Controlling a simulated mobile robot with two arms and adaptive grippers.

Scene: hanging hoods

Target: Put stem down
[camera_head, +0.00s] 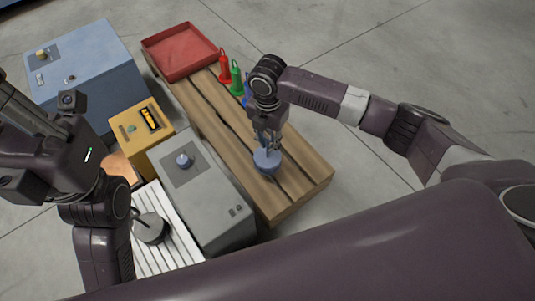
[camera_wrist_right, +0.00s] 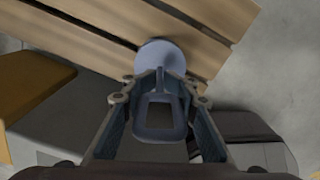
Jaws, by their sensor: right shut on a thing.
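A blue-grey stem with a round disc base (camera_head: 267,161) is at the near right end of the wooden slatted bench. My right gripper (camera_head: 268,138) points down over it and is shut on its upper part. In the right wrist view the stem's disc (camera_wrist_right: 160,56) lies beyond the fingertips, over the bench slats, and a rectangular loop of the same colour shows between the fingers (camera_wrist_right: 160,88). I cannot tell whether the disc touches the wood. My left gripper (camera_head: 28,108) is at the far left; its fingers are not clear.
The wooden bench (camera_head: 222,136) carries a red tray (camera_head: 181,52) and a row of small red (camera_head: 224,68), green (camera_head: 236,77) and blue hooded pieces. A grey box with a blue-grey knob (camera_head: 222,215), a yellow box (camera_head: 143,128) and a blue box (camera_head: 92,62) stand left of it.

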